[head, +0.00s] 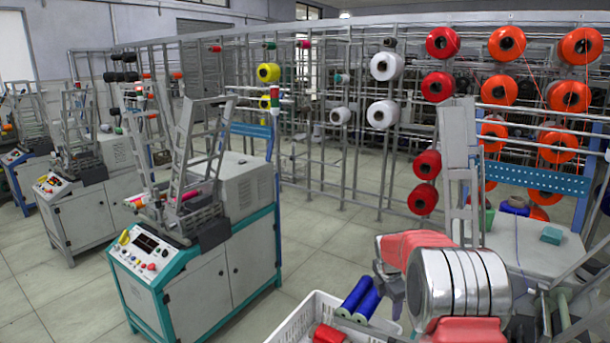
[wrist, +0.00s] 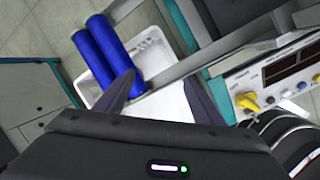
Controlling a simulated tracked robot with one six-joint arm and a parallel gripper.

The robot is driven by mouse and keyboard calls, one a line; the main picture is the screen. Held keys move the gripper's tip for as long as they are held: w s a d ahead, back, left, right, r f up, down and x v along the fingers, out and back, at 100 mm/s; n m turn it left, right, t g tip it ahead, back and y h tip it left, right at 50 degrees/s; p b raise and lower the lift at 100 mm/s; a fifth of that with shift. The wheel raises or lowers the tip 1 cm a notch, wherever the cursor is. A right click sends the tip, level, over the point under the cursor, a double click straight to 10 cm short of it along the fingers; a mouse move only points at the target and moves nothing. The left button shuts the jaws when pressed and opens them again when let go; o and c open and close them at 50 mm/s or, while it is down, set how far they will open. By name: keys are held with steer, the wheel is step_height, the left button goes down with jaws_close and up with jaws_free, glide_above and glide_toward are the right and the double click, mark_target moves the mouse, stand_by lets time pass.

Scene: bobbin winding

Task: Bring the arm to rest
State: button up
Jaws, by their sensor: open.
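My arm (head: 460,285), with red and silver parts, fills the lower right of the head view. In the wrist view my gripper (wrist: 163,82) is open, its two dark fingers apart with nothing between them. How far the fingers are from the crate, I cannot tell.
A winding machine (head: 205,280) with a teal frame stands left of the crate. A control panel (wrist: 285,80) with yellow knobs is right of the fingers in the wrist view. A rack of bobbins (head: 384,66) runs along the back. Open tiled floor (head: 335,240) lies between machine and rack.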

steer(key=s+a+r+m+t, duration=0.1)
steer(key=s+a+r+m, duration=0.2)
steer(key=s+r+m, duration=0.4)
steer(key=s+a+r+m+t+y, duration=0.1)
steer(key=s+a+r+m, duration=0.2)
steer(key=s, duration=1.9)
steer(key=s+a+r+m, duration=0.4)
steer(key=s+r+m, duration=0.7)
steer(key=s, duration=0.4)
steer(key=shift+r+t+y, duration=0.3)
steer(key=shift+r+t, duration=0.1)
steer(key=shift+r, duration=0.3)
